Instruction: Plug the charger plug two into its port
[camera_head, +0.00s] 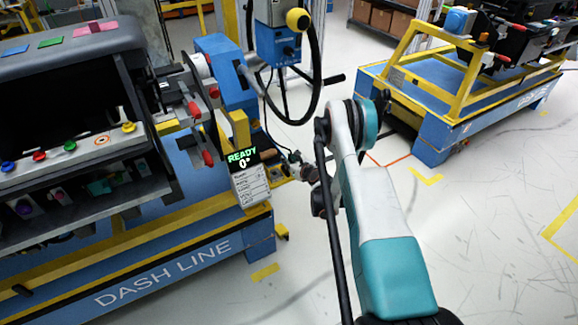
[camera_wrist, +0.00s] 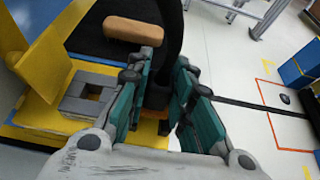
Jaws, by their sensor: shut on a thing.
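In the wrist view, my gripper (camera_wrist: 160,100) has its teal fingers on both sides of a dark, plug-like piece (camera_wrist: 158,95) and is shut on it. A thick black stalk or cable (camera_wrist: 170,40) rises behind the piece. I cannot read any number on it, and its lower end is hidden by the fingers. A grey square block with a dark opening (camera_wrist: 87,93) lies left of my gripper on a yellow surface, apart from the held piece. I cannot tell whether it is the port. In the head view, my gripper (camera_head: 298,170) is small, right of the READY display (camera_head: 243,158).
A tan rounded bar (camera_wrist: 133,30) and an upright yellow plate (camera_wrist: 40,62) are close to my gripper. The dashboard module (camera_head: 85,110) stands on a blue and yellow cart (camera_head: 165,275). A black steering wheel (camera_head: 315,75) is behind. Floor at right is mostly clear.

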